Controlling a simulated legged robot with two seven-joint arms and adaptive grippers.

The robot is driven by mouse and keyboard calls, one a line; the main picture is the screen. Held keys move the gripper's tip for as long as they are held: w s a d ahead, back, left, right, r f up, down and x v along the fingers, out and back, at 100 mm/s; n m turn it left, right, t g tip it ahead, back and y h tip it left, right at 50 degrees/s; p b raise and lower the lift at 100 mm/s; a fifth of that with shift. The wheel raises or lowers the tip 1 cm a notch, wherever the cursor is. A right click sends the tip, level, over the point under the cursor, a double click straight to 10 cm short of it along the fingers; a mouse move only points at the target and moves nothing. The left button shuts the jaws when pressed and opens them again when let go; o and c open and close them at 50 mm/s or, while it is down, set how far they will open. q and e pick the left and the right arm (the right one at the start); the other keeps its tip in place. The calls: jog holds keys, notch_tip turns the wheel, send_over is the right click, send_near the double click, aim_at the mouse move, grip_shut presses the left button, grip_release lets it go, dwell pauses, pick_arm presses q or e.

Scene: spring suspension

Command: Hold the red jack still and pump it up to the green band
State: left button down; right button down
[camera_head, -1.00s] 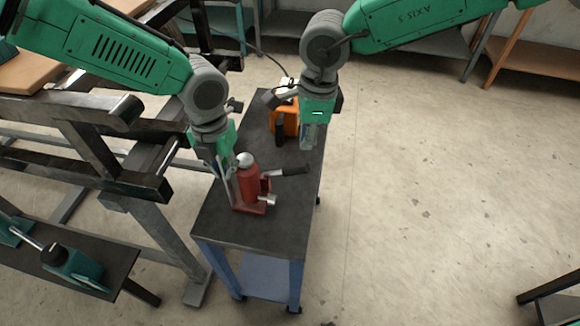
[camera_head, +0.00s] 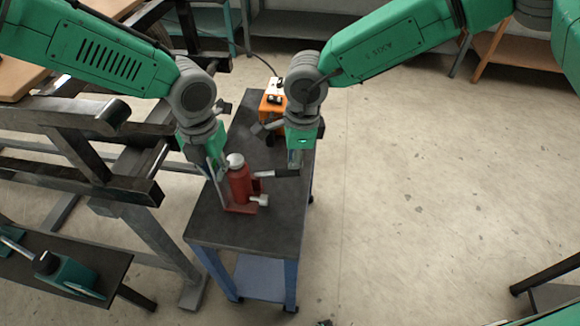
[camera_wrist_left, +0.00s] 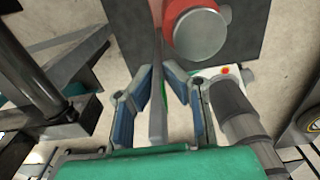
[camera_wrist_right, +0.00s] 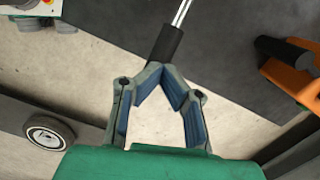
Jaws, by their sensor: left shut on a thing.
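The red jack (camera_head: 240,187) stands upright on the dark cart top (camera_head: 255,232). Its silver top (camera_wrist_left: 200,34) shows close up in the left wrist view. A thin upright strip (camera_wrist_left: 158,120), partly green, runs beside the jack. My left gripper (camera_head: 214,168) is at the jack's left side, its fingers (camera_wrist_left: 158,72) closed on that strip. The jack's handle (camera_head: 284,173) sticks out to the right. My right gripper (camera_head: 296,162) is at its outer end. Its fingertips (camera_wrist_right: 164,70) meet at the black grip (camera_wrist_right: 166,44); I see nothing clearly between them.
An orange device (camera_head: 271,106) with a white top stands at the cart's far end. A dark metal frame (camera_head: 110,180) stands close on the left. A low bench (camera_head: 60,270) with a teal tool is at lower left.

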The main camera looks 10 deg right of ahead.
aim_at(293, 174)
jog(key=shift+f, duration=0.2)
jog(key=shift+f, duration=2.1)
jog(key=shift+s+d+r, duration=0.15)
jog(key=shift+d+r, duration=0.1)
jog(key=shift+d, duration=0.55)
jog(key=shift+s+d+r, duration=0.1)
jog(key=shift+d+r, duration=0.1)
jog(key=shift+d, duration=0.55)
notch_tip(293, 174, up, 12)
jog(key=d, duration=0.1)
jog(key=shift+d, duration=0.1)
